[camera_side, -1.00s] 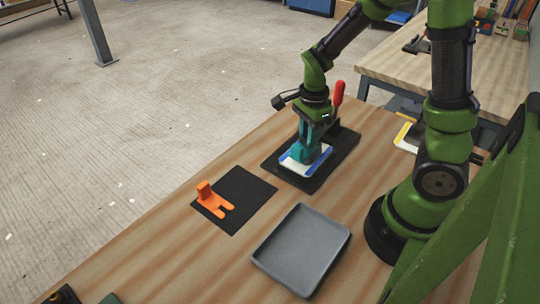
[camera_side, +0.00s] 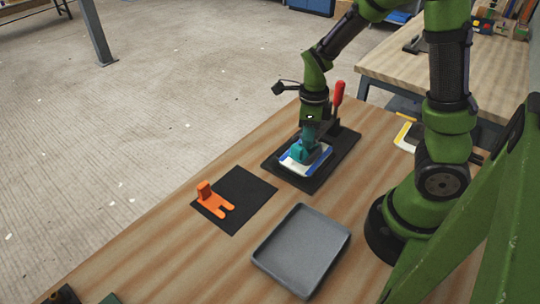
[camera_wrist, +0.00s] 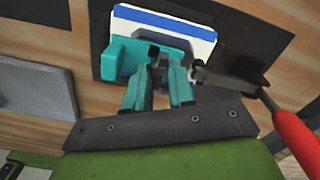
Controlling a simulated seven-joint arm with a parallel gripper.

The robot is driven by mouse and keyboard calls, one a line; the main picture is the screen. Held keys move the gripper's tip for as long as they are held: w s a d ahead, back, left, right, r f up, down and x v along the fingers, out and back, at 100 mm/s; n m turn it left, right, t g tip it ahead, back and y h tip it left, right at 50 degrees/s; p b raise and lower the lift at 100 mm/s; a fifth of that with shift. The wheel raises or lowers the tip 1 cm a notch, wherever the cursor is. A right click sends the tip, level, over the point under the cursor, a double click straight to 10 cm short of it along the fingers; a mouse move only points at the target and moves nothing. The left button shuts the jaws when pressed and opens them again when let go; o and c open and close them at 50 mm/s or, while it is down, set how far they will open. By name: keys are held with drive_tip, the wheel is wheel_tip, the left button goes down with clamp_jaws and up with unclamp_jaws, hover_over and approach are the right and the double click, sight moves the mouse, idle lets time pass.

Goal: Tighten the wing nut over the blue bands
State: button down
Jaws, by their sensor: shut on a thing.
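The white mould with blue bands (camera_side: 292,168) lies on a black base plate (camera_side: 314,183). It also shows in the wrist view, its blue band (camera_wrist: 180,27) along the far side. A teal winged part, seemingly the wing nut (camera_wrist: 122,57), sits over the mould. My gripper (camera_side: 308,146) points down at it, with teal fingers. In the wrist view my gripper (camera_wrist: 164,62) is shut on that teal part, whose left wing sticks out past the fingers. The fingers and the part share a colour, so their exact contact is hard to see.
A toggle clamp with a red handle (camera_side: 338,93) stands close behind my gripper. An empty grey tray (camera_side: 261,252) lies in front. An orange forked piece (camera_side: 214,202) rests on a black mat (camera_side: 237,221) at the left. Bare wood lies between them.

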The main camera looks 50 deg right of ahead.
idle(0.3)
drive_tip(key=c, duration=0.9)
unclamp_jaws()
drive_tip(key=shift+c, duration=0.2)
wheel_tip(320, 180, up, 17)
drive_tip(key=shift+f, duration=0.1)
